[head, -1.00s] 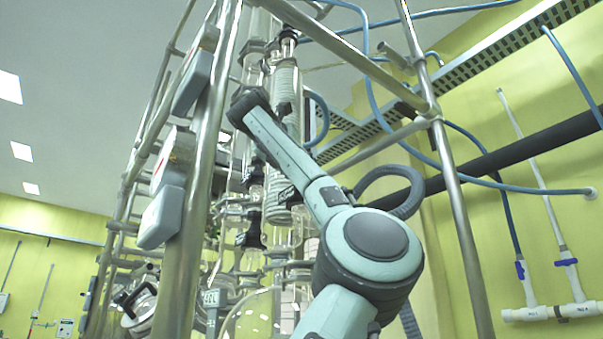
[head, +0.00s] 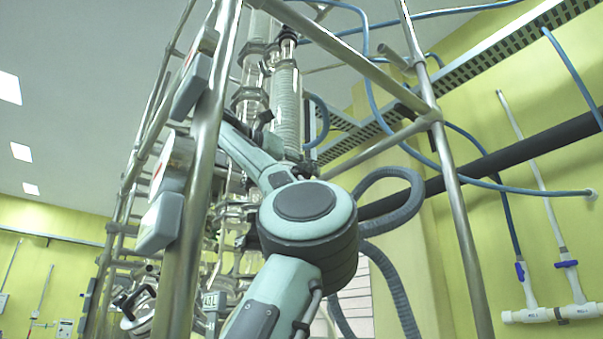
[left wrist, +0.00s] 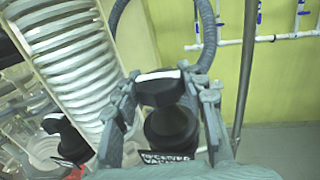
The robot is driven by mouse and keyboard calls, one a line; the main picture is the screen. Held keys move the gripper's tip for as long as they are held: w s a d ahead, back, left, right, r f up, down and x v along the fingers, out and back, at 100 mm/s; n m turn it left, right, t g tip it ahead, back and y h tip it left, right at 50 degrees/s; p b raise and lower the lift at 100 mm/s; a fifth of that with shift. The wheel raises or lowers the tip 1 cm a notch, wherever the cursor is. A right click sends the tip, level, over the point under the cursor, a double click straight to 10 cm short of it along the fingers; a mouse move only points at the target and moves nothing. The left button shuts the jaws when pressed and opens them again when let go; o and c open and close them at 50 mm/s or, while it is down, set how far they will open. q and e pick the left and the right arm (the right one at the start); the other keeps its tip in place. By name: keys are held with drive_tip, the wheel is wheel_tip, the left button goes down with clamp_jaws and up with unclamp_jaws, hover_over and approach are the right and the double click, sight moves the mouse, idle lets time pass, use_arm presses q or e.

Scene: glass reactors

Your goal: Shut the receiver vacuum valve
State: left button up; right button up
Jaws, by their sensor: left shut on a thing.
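The receiver vacuum valve shows in the left wrist view as a black handle (left wrist: 160,88) with a white edge, above a round black body (left wrist: 170,128). A dark label (left wrist: 166,158) below it is partly readable as receiver vacuum. My left gripper (left wrist: 168,86) has one finger on each side of the handle and is shut on it. The handle lies crosswise between the fingers in this view. In the head view my left arm reaches up into the glass reactor's frame, and its gripper end is hidden there. My right gripper is in neither view.
A ribbed glass column (left wrist: 72,45) stands close left of the gripper, with another black handle (left wrist: 68,135) below it. Steel frame posts (head: 458,205) and grey boxes (head: 161,220) flank my arm. A dark corrugated hose (head: 395,285) hangs at its right.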

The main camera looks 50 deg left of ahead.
use_arm(q)
drive_tip(key=o, duration=1.1)
drive_tip(key=shift+o, duration=0.4)
